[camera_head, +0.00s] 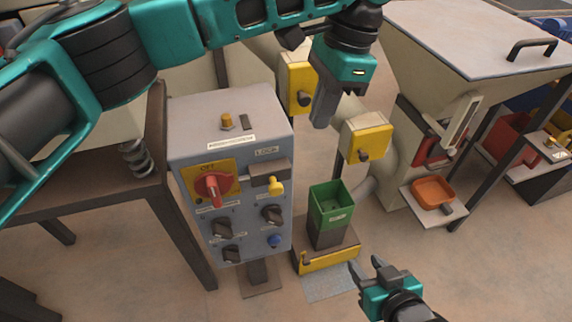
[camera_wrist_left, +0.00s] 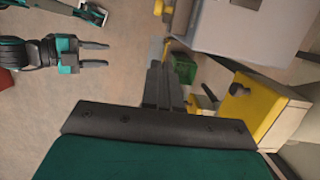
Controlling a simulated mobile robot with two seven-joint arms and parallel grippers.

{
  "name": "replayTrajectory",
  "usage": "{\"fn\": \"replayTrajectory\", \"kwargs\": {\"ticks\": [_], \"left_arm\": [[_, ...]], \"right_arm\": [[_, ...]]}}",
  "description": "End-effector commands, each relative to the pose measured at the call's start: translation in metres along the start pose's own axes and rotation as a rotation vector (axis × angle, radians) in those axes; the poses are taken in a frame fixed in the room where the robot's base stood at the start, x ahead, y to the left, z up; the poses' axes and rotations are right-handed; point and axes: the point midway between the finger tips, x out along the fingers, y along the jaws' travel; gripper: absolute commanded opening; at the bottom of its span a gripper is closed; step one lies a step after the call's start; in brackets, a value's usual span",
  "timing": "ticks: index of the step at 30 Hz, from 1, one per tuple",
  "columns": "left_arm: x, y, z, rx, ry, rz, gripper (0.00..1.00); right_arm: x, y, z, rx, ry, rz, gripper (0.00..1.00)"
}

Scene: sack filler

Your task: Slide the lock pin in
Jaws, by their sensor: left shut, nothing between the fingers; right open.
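A grey control box (camera_head: 230,130) stands on a post left of centre in the head view. Its front has a red rotary switch (camera_head: 212,187) on a yellow plate. Right of the switch, under a "LOCK" label, a grey bracket (camera_head: 268,171) has a yellow-knobbed pin (camera_head: 275,187) at its lower right. I cannot tell how far the pin sits in. My left gripper (camera_head: 321,120) is shut and empty, pointing down right of the box and apart from it; its fingers show in the wrist view (camera_wrist_left: 163,88). My right gripper (camera_head: 366,266) is open and empty, low at the right.
Two yellow boxes with dark knobs (camera_head: 299,85) (camera_head: 366,138) stand near my left gripper. A green bin (camera_head: 331,205) sits on a yellow-edged stand below. A hopper (camera_head: 440,90) and an orange tray (camera_head: 432,193) are at the right. A brown table (camera_head: 110,200) is at the left.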

Motion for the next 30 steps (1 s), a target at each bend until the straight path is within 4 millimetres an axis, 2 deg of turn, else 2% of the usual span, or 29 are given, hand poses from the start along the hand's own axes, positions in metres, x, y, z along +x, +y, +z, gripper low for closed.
{"fn": "replayTrajectory", "kwargs": {"ticks": [8,13,17,27,30], "left_arm": [[0.000,0.000,0.000,0.001,0.000,0.000,0.00],[0.011,0.000,0.000,0.001,0.000,0.000,0.00],[0.032,0.000,0.000,0.000,-0.001,0.001,0.00],[0.106,0.000,0.000,0.001,-0.001,0.001,0.00],[0.110,-0.001,0.013,0.000,0.001,-0.001,0.00]], "right_arm": [[0.000,0.002,0.000,-0.010,0.001,0.000,0.43],[0.003,0.003,0.001,-0.013,0.002,0.000,0.43],[0.005,0.002,0.005,-0.011,-0.001,-0.002,0.43],[0.012,-0.002,0.009,-0.006,0.008,-0.012,0.43],[0.012,-0.003,0.010,-0.004,0.006,-0.012,0.43]]}}
